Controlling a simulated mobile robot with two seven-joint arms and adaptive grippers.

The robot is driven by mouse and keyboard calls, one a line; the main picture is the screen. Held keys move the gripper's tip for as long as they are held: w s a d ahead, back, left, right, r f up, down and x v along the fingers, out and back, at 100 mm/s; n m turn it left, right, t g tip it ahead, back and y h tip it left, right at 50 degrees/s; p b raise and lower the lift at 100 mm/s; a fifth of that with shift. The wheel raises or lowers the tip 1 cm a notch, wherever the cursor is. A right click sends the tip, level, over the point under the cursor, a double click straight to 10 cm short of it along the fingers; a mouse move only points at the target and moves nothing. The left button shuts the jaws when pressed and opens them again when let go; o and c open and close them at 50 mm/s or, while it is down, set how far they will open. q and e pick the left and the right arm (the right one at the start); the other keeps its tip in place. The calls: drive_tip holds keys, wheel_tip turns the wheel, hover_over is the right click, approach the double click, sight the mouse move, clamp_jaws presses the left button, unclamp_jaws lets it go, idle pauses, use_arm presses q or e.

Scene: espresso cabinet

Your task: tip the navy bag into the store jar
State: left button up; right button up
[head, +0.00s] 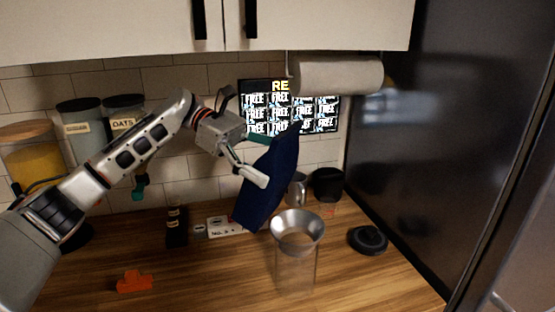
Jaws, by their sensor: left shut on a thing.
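The navy bag (265,187) hangs tilted in the head view, its top leaning right and its lower end to the left. My left gripper (259,158) is shut on the bag near its upper part. The store jar (296,270) is clear and stands on the wooden counter, in front of the bag and a little right of it. A metal funnel (298,226) sits in the jar's mouth. The bag is above and behind the funnel's left side; I cannot tell whether they touch. My right gripper is not in view.
A black round lid (368,240) lies right of the jar, and an orange clip-like piece (134,281) lies front left. A metal cup (297,189) and a black pot (327,184) stand behind. Labelled canisters (84,131) stand back left. A dark tall panel bounds the right.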

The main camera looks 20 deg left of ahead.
sight(281, 190)
use_arm(q)
drive_tip(key=shift+y, duration=0.9)
drive_tip(key=shift+w+a+f, duration=0.1)
drive_tip(key=shift+a+f, duration=0.1)
drive_tip(key=shift+f, duration=0.5)
drive_tip(key=shift+s+a+f, duration=0.1)
drive_tip(key=shift+a+f, duration=0.1)
drive_tip(key=shift+f, duration=0.45)
drive_tip(key=shift+w+a+f, duration=0.1)
drive_tip(key=shift+a+f, duration=0.1)
drive_tip(key=shift+f, duration=0.5)
